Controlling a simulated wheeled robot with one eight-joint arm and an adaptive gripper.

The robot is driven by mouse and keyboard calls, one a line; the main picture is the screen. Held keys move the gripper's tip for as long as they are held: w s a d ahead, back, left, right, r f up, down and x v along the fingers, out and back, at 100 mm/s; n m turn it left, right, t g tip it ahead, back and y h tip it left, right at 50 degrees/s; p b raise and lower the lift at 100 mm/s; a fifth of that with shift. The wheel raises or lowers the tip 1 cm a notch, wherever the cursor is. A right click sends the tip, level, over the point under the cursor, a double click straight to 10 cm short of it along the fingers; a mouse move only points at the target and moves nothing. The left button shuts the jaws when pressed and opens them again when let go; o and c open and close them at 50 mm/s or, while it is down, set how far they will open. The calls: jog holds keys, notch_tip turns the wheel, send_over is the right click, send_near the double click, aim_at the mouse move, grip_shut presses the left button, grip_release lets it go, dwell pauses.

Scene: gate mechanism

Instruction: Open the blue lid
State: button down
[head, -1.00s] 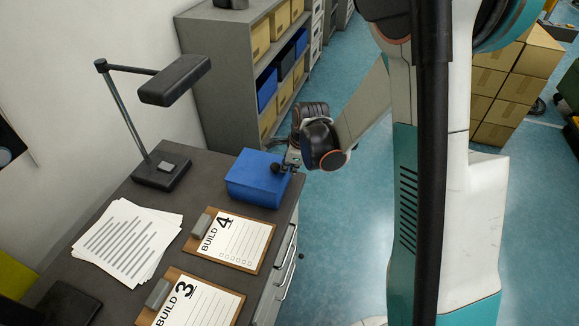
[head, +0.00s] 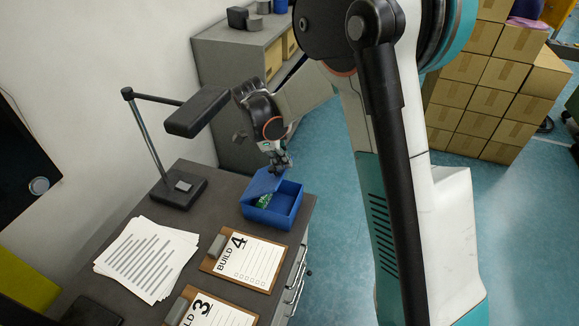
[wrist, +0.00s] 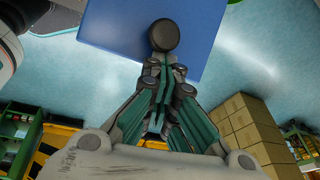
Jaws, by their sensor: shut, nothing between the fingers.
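The blue box (head: 284,208) stands on the desk near its right edge. Its blue lid (head: 261,185) is tilted up over the left part, and the right part of the inside is open to view. Something green (head: 263,201) shows inside. My gripper (head: 281,168) is at the back of the box, beside the lid. In the wrist view, the blue lid (wrist: 120,28) fills the upper middle with its dark round knob (wrist: 165,35). My gripper (wrist: 168,62) is shut, with its fingertips close to the knob; whether they touch is unclear.
A desk lamp (head: 186,120) stands left of the box and its head reaches close to my arm. Clipboards (head: 243,262) and papers (head: 148,258) lie in front. A grey shelf (head: 220,60) stands behind the desk.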

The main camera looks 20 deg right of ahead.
jog(key=w+a+r, duration=0.1)
jog(key=w+a+r+p, duration=0.1)
jog(key=a, duration=0.1)
jog(key=shift+w+a+r, duration=0.15)
jog(key=shift+w+a, duration=0.05)
jog(key=shift+w+a+r, duration=0.3)
jog(key=shift+w+a, duration=0.15)
jog(key=shift+a, duration=0.25)
jog(key=shift+f, duration=0.1)
